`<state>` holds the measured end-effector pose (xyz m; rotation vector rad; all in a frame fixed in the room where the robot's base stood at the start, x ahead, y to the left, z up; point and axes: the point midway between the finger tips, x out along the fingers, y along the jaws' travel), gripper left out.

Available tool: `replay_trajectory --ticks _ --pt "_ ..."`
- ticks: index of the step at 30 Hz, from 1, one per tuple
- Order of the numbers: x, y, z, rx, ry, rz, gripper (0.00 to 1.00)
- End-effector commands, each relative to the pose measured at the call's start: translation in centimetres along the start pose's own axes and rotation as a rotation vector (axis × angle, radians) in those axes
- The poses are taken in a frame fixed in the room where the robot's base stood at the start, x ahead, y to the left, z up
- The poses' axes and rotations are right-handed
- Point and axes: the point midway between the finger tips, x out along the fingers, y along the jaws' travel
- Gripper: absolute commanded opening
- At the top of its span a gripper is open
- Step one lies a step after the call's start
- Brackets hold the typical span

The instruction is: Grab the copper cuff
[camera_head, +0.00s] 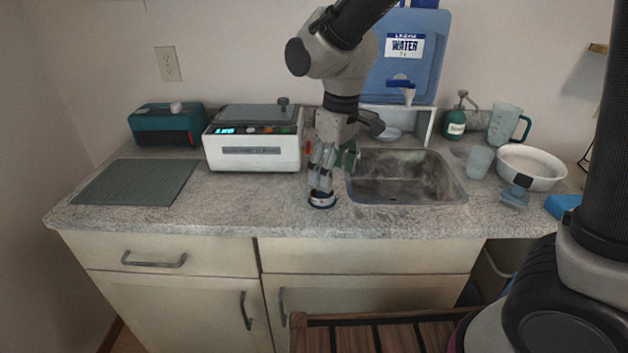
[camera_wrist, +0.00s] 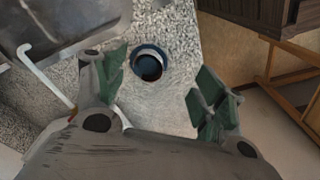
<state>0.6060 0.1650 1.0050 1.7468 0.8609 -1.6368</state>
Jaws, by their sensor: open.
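A small round ring-shaped piece (camera_head: 322,203) sits on the grey speckled counter just below my gripper (camera_head: 322,182). It looks pale and blue outside, and in the wrist view (camera_wrist: 149,62) it shows a dark inside with a reddish-brown patch at the bottom. It may be the copper cuff, but its colour does not clearly show copper. My gripper (camera_wrist: 162,88) is open and points down, with green-padded fingers apart. In the wrist view the ring lies between and beyond the fingertips, nearer the left finger, with no visible contact.
A white device (camera_head: 253,155) stands left of my gripper, a teal box (camera_head: 166,126) farther left beside a grey mat (camera_head: 137,183). The sink (camera_head: 405,178) is close on the right. A white bowl (camera_head: 530,168), a cup (camera_head: 480,162) and a jug (camera_head: 505,124) stand far right. The counter's front edge (camera_head: 330,237) is near.

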Motion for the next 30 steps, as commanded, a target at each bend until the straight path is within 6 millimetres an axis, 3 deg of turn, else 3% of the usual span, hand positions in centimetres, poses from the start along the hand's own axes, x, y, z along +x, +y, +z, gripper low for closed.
replay_trajectory --ticks 5,21,30 --pt "-0.1 0.2 -1.4 -0.038 0.048 0.006 0.7" --pt "6.9 0.9 -1.9 -0.043 0.047 0.006 0.7" --pt "7.3 0.9 -2.0 -0.043 0.05 0.007 0.68"
